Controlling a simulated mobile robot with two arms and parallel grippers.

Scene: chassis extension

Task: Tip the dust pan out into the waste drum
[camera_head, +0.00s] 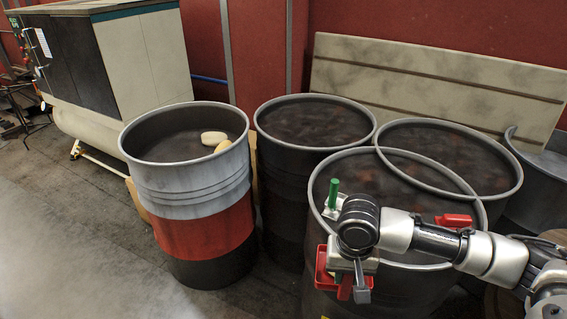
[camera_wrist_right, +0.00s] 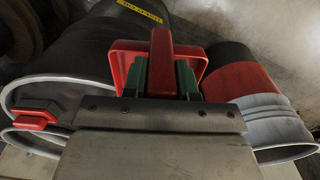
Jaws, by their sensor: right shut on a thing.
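A red dust pan (camera_head: 322,272) hangs below my right gripper (camera_head: 352,272), in front of the near dark drum (camera_head: 400,300). In the right wrist view the pan (camera_wrist_right: 206,65) shows beyond the gripper, and its red handle (camera_wrist_right: 161,55) is between the green fingers of my right gripper (camera_wrist_right: 165,78), which is shut on it. I cannot see what the pan holds. A drum with a grey top, red band and black base (camera_head: 205,228) stands to the left, with pale rounded pieces (camera_head: 213,138) inside. I cannot tell which drum is the waste drum. My left gripper is out of view.
Two more open dark drums (camera_head: 283,145) (camera_head: 510,165) stand behind the near one, close together. A pale board (camera_head: 430,80) leans on the red wall behind them. A large cabinet (camera_head: 120,60) on a pale tank stands at back left. The floor at left is clear.

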